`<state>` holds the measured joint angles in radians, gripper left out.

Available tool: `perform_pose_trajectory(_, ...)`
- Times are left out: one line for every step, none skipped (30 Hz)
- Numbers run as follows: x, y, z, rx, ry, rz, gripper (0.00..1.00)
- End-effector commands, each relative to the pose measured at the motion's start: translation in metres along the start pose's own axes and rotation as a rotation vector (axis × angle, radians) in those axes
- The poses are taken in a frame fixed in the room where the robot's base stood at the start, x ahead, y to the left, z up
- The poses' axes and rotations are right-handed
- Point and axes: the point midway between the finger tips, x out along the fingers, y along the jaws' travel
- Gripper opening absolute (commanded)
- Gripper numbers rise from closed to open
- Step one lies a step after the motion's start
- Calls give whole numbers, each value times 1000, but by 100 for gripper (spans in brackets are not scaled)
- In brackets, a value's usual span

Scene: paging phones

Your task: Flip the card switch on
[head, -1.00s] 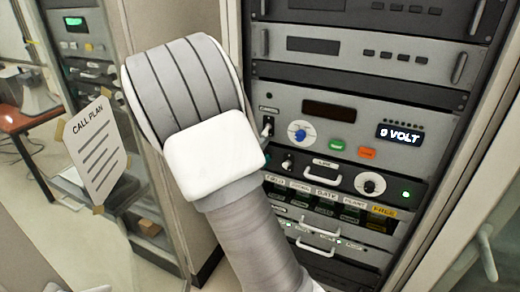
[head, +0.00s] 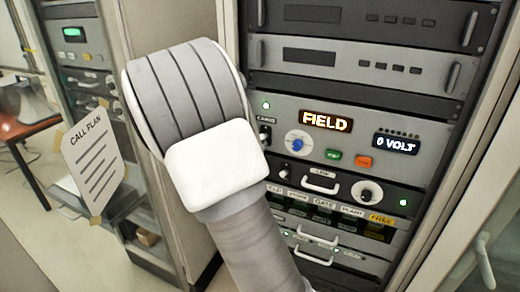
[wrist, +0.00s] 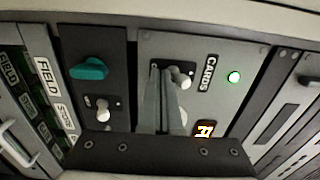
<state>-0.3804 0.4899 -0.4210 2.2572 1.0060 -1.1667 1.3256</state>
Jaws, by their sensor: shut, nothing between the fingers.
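The card switch (wrist: 182,78) is a small pale toggle beside the CARDS label (wrist: 208,72) in the wrist view. In the head view my arm hides the gripper and partly covers the switch area. The panel display (head: 326,121) reads FIELD in orange.
A blue knob (head: 298,141), a green button (head: 333,155) and an orange button (head: 363,161) sit on the same panel. A teal knob (wrist: 89,69) and another toggle (wrist: 102,110) are close to my fingers. A call plan sheet (head: 94,163) hangs at left.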

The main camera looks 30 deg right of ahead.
Motion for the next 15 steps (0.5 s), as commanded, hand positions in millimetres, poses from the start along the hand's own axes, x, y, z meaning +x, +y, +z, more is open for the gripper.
perform_pose_trajectory(0,2,0,0,0,0,0)
perform_pose_trajectory(0,3,0,0,0,0,0)
perform_pose_trajectory(0,4,0,0,0,0,0)
perform_pose_trajectory(0,5,0,0,0,1,0)
perform_pose_trajectory(0,6,0,0,0,1,0)
perform_pose_trajectory(0,8,0,0,0,1,0)
perform_pose_trajectory(0,9,0,0,0,1,0)
perform_pose_trajectory(0,10,0,-1,0,1,0)
perform_pose_trajectory(0,11,0,-1,0,1,0)
perform_pose_trajectory(0,12,0,-1,0,1,0)
perform_pose_trajectory(0,13,0,-1,0,1,0)
perform_pose_trajectory(0,14,0,-1,0,1,0)
perform_pose_trajectory(0,14,0,-1,0,1,0)
perform_pose_trajectory(0,14,0,-1,0,1,0)
perform_pose_trajectory(0,13,0,-1,0,1,0)
